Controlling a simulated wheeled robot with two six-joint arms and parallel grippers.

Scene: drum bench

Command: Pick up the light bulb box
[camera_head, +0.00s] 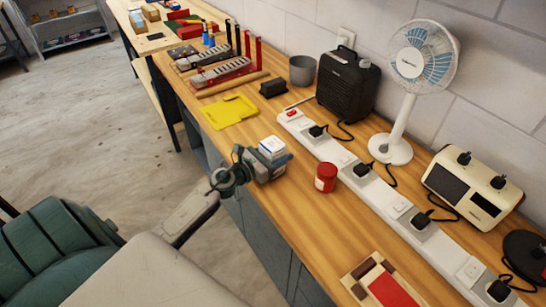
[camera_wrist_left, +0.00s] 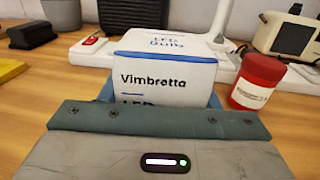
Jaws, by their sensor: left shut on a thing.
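The light bulb box (camera_head: 272,147) is a small white carton with blue and black print. In the left wrist view the box (camera_wrist_left: 168,75) stands upright right at my left gripper, with "Vimbratta" and "LED Bulb" on it. My left gripper (camera_head: 275,160) is shut on the box near the front edge of the wooden bench. The box's lower part is hidden by the gripper. I cannot tell whether the box touches the bench. My right gripper is not in view.
A red jar (camera_head: 326,177) stands close to the right of the box. A long white power strip (camera_head: 345,160) with plugs runs behind them. A yellow tray (camera_head: 229,111) lies to the left. A fan (camera_head: 393,149), a black heater (camera_head: 348,88) and a cream appliance (camera_head: 472,187) stand at the back.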

